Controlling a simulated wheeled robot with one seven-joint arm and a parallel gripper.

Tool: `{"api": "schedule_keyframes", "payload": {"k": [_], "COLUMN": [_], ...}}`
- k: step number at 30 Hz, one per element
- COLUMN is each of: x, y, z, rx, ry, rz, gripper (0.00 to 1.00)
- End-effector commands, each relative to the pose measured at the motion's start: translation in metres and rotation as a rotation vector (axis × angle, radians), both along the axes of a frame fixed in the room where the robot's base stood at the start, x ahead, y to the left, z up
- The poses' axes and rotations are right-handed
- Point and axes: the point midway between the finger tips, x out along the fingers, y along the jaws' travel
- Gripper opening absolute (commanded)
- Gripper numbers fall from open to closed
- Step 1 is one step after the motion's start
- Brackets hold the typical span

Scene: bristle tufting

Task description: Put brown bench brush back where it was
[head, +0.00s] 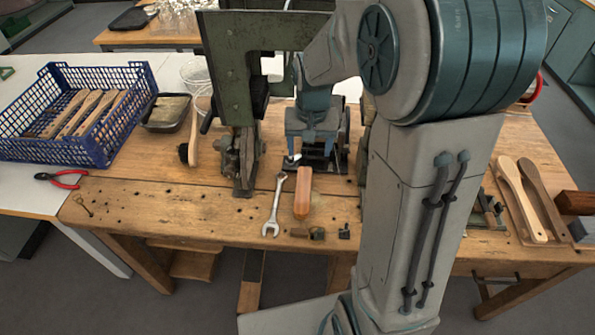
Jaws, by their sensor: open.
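My gripper (314,152) is open near the middle of the bench, beside the dark green machine. Its fingertips are partly lost against dark metal parts behind. Which object is the brown bench brush I cannot tell for sure. A darker brown, long-handled wooden piece (541,195) lies at the right end of the bench, beside a paler one (519,195); no bristles show on either. An orange-brown, rounded wooden piece (303,192) lies in front of my gripper, apart from it as far as I can see. A wooden-handled brush (194,136) with a dark head is left of the machine.
A green upright machine (232,80) stands left of my gripper. A wrench (274,206) and small parts lie in front. A blue crate (93,162) holds pale wooden pieces. Red-handled pliers (62,178) lie left. My arm hides the bench's right middle. The front-left bench top is fairly clear.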

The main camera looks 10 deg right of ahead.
Motion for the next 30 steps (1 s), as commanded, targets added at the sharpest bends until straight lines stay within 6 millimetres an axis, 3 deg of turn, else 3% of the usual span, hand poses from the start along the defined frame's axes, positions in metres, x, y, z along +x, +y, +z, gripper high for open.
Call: {"api": "schedule_keyframes", "payload": {"k": [3, 9, 14, 24, 30], "x": [0.022, 0.041, 0.043, 0.042, 0.042], "y": [-0.001, -0.002, -0.003, -0.002, -0.002], "z": [-0.028, -0.054, -0.071, -0.132, -0.145], "rx": [0.004, 0.008, 0.008, 0.007, 0.008], "ry": [0.039, 0.066, 0.075, 0.074, 0.072], "rz": [-0.036, -0.072, -0.079, -0.078, -0.078], "gripper": [0.67, 0.67, 0.67, 0.67, 0.67]}}
